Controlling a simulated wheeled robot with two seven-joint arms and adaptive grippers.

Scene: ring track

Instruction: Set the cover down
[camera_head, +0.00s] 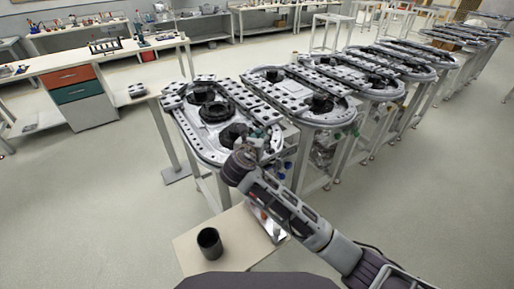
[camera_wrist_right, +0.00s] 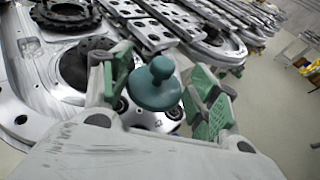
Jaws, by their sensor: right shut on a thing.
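The cover (camera_wrist_right: 157,88), a teal disc with a round knob on top, shows in the right wrist view. My right gripper (camera_wrist_right: 160,92) is shut on it between its green-padded fingers. In the head view my right gripper (camera_head: 252,146) is over the front right end of the nearest ring track (camera_head: 196,146). The cover is hard to make out there. I cannot tell whether it touches the track beneath. My left gripper is out of view.
A dark open cup (camera_head: 208,243) stands on a tan board (camera_head: 187,254) in front of the track. Black round parts (camera_head: 216,111) sit on the near track. More tracks run back to the right. A workbench (camera_head: 75,60) stands at the left, with open floor between.

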